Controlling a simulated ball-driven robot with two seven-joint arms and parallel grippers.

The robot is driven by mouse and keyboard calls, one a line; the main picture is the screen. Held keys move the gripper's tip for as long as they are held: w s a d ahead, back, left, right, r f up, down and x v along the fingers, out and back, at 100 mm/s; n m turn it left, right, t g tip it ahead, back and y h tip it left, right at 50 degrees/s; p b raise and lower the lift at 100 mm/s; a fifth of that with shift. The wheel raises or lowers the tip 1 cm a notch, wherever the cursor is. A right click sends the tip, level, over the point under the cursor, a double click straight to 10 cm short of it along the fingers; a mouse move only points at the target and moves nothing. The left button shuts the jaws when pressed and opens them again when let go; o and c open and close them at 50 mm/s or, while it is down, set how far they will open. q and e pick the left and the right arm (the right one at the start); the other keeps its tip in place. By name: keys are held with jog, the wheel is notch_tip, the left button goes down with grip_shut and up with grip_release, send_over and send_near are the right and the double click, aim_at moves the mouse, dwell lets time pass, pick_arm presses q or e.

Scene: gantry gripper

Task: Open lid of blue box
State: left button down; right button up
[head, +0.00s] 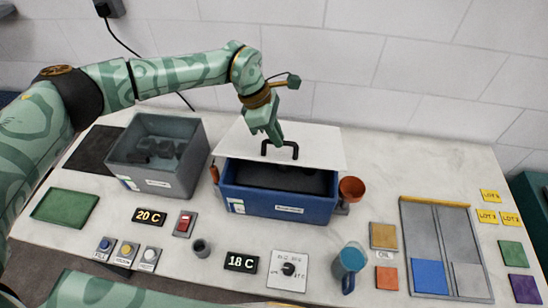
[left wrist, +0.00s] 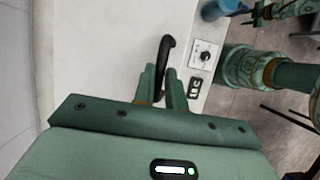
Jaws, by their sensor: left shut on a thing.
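The blue box (head: 280,205) stands near the back middle of the table in the head view. Its white lid (head: 320,148) is up off the front rim and tilted, and the dark inside shows below it. A black handle (head: 290,148) is on the lid; it also shows in the left wrist view (left wrist: 166,48). My left gripper (head: 274,138) is shut on the handle, with its fingers (left wrist: 163,88) on either side of it. My right gripper is outside the head view; a small dark gripper shape (left wrist: 256,15) shows at the top right of the left wrist view, its jaws too small to read.
A grey open bin (head: 155,185) stands close left of the box. An orange-brown cup (head: 351,189) is close right of it. A blue mug (head: 348,264), a dial plate (head: 288,270) and a grey tray (head: 415,235) lie in front and to the right. A wall is behind.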

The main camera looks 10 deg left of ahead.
pick_arm(q)
jog(key=shift+w+a+r+b, duration=0.15)
jog(key=shift+w+r+b, duration=0.8)
jog(key=shift+w+r, duration=1.05)
jog(key=c, duration=1.5)
grip_release()
jog(key=shift+f, duration=0.1)
jog(key=shift+o, duration=0.2)
jog(key=shift+w, duration=0.2)
jog(key=v, duration=1.6)
jog(key=shift+b, duration=0.45)
